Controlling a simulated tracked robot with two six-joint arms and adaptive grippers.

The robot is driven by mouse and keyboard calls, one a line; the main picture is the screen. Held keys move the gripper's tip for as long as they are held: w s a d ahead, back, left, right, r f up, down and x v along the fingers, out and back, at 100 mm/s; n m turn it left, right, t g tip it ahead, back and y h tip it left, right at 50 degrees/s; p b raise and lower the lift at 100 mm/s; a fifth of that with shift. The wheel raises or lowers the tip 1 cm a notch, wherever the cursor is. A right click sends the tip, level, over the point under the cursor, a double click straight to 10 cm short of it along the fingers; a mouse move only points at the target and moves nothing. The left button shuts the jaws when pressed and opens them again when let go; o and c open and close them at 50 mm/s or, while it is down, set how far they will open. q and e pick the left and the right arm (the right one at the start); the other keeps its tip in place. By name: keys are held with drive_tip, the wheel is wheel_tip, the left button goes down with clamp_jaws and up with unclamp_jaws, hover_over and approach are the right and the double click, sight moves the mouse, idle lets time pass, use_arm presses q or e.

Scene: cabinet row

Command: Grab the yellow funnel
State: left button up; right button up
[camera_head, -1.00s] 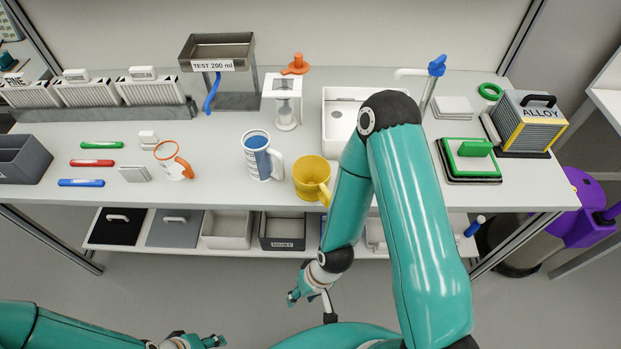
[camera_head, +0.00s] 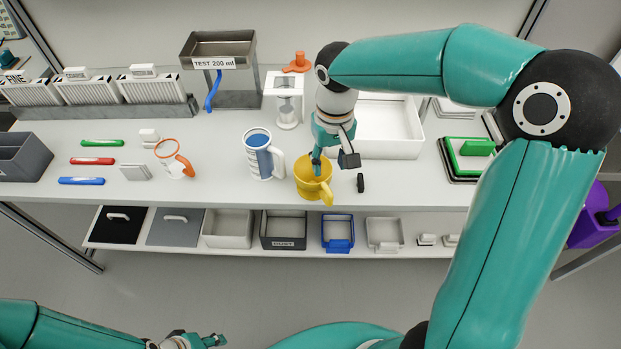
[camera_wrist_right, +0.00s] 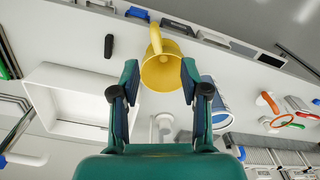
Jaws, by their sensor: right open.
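The yellow funnel (camera_head: 318,187) stands near the front edge of the white bench, with a yellow part sticking out at its lower right. My right gripper (camera_head: 333,162) is open above it, one finger over its mouth and the other to the right in the head view. In the right wrist view, the funnel (camera_wrist_right: 162,75) shows ahead, between the fingertips of the open gripper (camera_wrist_right: 159,78); I see no clear contact. My left gripper (camera_head: 198,341) is at the bottom edge, away from the bench and partly cut off.
A blue-and-white mug (camera_head: 262,157) stands just left of the funnel. A white basin (camera_head: 395,148) is to its right, partly behind my arm. A small black piece (camera_head: 360,182) lies close on the right. Pens and an orange-rimmed cup (camera_head: 170,160) are farther left.

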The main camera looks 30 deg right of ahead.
sight(330, 196)
drive_tip(key=f, duration=1)
drive_tip(key=shift+s+d+f, duration=0.1)
drive_tip(key=shift+d+f, duration=0.15)
drive_tip(key=shift+f, duration=0.15)
drive_tip(key=shift+f+p, duration=0.45)
drive_tip(key=shift+f, duration=0.05)
drive_tip(key=f, duration=0.4)
drive_tip(key=shift+d+f+p, duration=0.15)
drive_tip(key=shift+d+p, duration=0.05)
drive_tip(key=shift+p, duration=0.2)
drive_tip(key=shift+c, duration=0.2)
clamp_jaws()
